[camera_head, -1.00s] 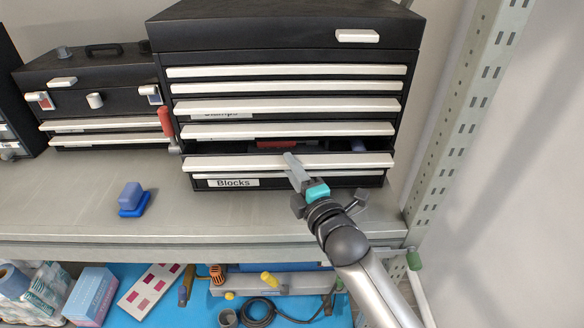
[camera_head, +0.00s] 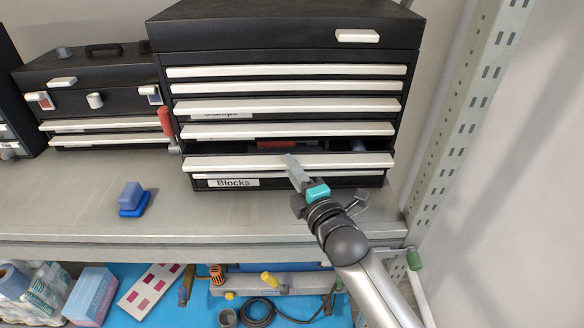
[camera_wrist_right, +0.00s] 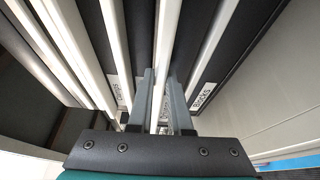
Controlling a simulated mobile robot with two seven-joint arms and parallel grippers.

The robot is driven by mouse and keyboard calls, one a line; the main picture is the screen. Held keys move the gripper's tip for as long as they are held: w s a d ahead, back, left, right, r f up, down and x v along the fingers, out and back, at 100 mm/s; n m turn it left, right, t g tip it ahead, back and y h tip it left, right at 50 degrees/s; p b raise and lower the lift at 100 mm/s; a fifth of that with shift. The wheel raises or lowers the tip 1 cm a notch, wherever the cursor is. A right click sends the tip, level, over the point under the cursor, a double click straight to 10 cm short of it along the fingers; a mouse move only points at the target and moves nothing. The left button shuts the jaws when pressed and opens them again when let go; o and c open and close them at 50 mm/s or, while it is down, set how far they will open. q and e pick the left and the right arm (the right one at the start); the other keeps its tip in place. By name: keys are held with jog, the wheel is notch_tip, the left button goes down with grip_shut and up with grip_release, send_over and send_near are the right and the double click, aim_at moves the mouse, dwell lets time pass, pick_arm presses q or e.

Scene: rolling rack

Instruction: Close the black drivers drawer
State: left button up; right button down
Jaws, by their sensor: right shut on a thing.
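The black tool chest (camera_head: 284,32) stands on the shelf with a stack of drawers with long white handles. One low drawer (camera_head: 230,163), just above the one labelled Blocks, is pulled out a little. A red thing and a purple-blue thing show in its gap. Its own label is not readable, so I cannot confirm it is the drivers drawer. My right gripper (camera_head: 293,168) is at its white handle, right of the middle. In the right wrist view the fingers (camera_wrist_right: 159,88) straddle the white handle strip (camera_wrist_right: 166,45) and are shut on it. My left gripper is not in view.
A smaller black toolbox (camera_head: 85,75) stands at the left. A blue block (camera_head: 131,197) sits on the grey shelf (camera_head: 80,210). A perforated metal upright (camera_head: 470,120) rises close on the right. The lower shelf holds several tools and boxes.

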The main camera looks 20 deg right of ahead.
aim_at(292, 155)
dwell(0.4)
jog(key=shift+w+d+b, duration=0.2)
jog(key=shift+w+d, duration=0.1)
jog(key=shift+w, duration=0.65)
jog(key=shift+w+d+b, duration=0.15)
jog(key=shift+w+d, duration=0.1)
jog(key=shift+w, duration=0.7)
jog(key=c, duration=0.8)
grip_release()
jog(key=shift+s+a, duration=0.1)
jog(key=shift+c, duration=0.2)
jog(key=shift+s, duration=0.15)
jog(key=s+d, duration=0.1)
jog(key=s, duration=1.4)
jog(key=shift+d+b, duration=0.3)
jog(key=shift+d, duration=0.1)
